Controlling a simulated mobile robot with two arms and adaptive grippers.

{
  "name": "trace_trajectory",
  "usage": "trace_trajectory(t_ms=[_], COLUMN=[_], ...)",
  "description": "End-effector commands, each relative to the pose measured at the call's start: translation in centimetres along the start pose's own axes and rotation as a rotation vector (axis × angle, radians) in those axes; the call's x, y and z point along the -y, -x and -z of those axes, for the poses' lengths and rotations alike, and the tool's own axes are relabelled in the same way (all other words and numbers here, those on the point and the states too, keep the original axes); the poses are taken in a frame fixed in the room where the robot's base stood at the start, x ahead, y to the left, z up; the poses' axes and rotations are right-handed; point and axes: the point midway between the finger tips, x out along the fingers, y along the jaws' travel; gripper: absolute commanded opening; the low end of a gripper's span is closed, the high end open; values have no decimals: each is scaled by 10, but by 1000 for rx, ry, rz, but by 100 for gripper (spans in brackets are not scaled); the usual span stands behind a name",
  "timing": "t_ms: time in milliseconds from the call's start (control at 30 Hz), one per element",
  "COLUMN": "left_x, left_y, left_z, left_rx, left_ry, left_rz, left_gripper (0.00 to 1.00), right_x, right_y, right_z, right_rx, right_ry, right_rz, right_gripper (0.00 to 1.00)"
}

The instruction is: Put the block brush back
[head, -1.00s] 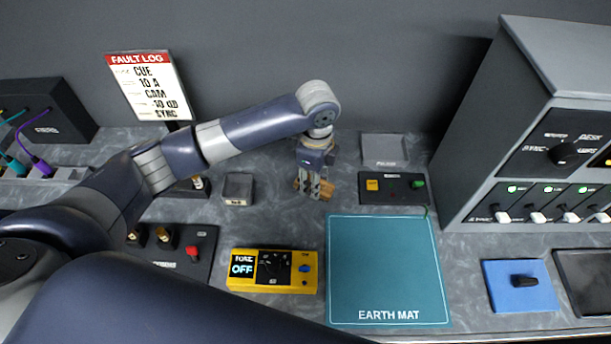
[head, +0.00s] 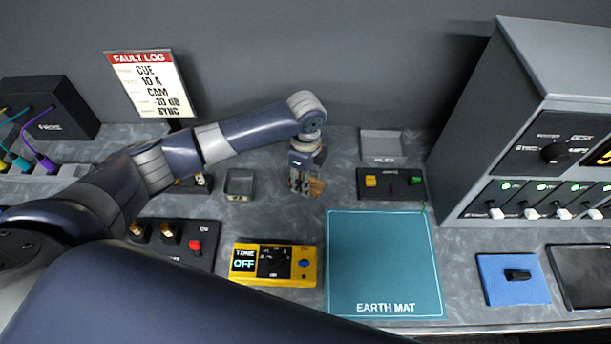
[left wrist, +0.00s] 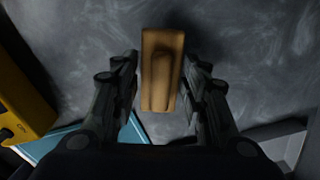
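The block brush (head: 316,187), a tan wooden block, is at the grey worktop near the back, left of the EARTH MAT's top corner. My left gripper (head: 303,188) is over it, pointing down, and hides part of it. In the left wrist view the brush (left wrist: 162,70) lies lengthwise between the two fingers (left wrist: 161,80), with a narrow dark gap on each side. The fingers look open around it, not pressed on it. My right gripper is not in view.
A black switch box (head: 391,184), yellow meter (head: 273,264) and teal EARTH MAT (head: 383,265) are close by. A tall console (head: 530,120) stands right.

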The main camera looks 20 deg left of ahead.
Motion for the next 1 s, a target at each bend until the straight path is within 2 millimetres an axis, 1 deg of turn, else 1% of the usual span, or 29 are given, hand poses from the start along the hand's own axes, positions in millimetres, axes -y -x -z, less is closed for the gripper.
trace_trajectory(t_ms=[333,467,567,800,900,1000], left_x=[0,1,1,1,1,1], left_y=[1,8,22,74,94,108], left_z=[0,0,0,0,0,0], left_rx=[0,-1,-1,-1,-2,-1], left_ry=[0,-1,-1,-1,-2,0], left_rz=[0,2,4,4,4,2], left_gripper=[55,55,55,55,55,55], right_x=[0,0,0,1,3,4], right_y=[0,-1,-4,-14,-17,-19], right_z=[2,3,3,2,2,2], right_rx=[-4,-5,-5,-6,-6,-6], right_ry=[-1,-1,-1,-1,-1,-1], right_rz=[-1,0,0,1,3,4], right_gripper=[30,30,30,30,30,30])
